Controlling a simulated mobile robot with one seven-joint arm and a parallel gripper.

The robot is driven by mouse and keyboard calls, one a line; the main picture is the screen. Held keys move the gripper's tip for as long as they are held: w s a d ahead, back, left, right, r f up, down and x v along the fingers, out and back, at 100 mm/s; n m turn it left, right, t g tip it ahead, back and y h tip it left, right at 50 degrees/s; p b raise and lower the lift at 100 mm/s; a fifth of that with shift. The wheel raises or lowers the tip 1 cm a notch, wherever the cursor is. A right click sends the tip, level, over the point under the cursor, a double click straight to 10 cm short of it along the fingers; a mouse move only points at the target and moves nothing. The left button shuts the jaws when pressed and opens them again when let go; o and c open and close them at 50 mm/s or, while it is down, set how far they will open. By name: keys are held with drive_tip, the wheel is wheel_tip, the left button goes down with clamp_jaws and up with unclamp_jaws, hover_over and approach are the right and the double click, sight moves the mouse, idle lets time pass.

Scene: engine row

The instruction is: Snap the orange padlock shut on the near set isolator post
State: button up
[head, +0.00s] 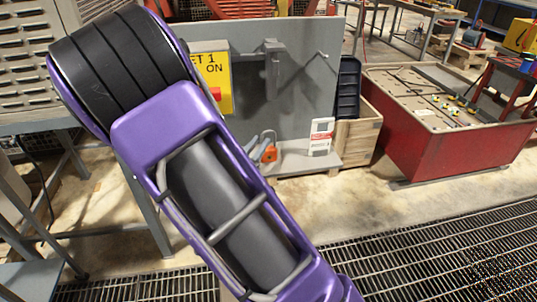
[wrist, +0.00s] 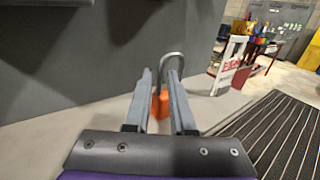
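The orange padlock (head: 269,154) is low in front of the grey panel, at the bench ledge. In the wrist view its orange body (wrist: 160,104) fills the narrow gap between the fingers of my gripper (wrist: 160,76). Its grey shackle stands up beyond the fingertips, partly behind the right one. My gripper looks shut on the body. I cannot tell whether the padlock touches the ledge. Grey isolator hardware (head: 273,62) sticks out from the panel, above the padlock. The yellow "SET 1 ON" sign (head: 213,82) is left of it, partly hidden by my arm.
A white and red card (head: 321,137) stands on the ledge (head: 300,160) right of the padlock. A wooden crate (head: 357,130) with a black bin and a red tub (head: 420,140) stand further right. Floor grating (head: 420,235) runs along the front.

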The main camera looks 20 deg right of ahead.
drive_tip(key=shift+x, duration=1.05)
clamp_jaws()
idle(0.6)
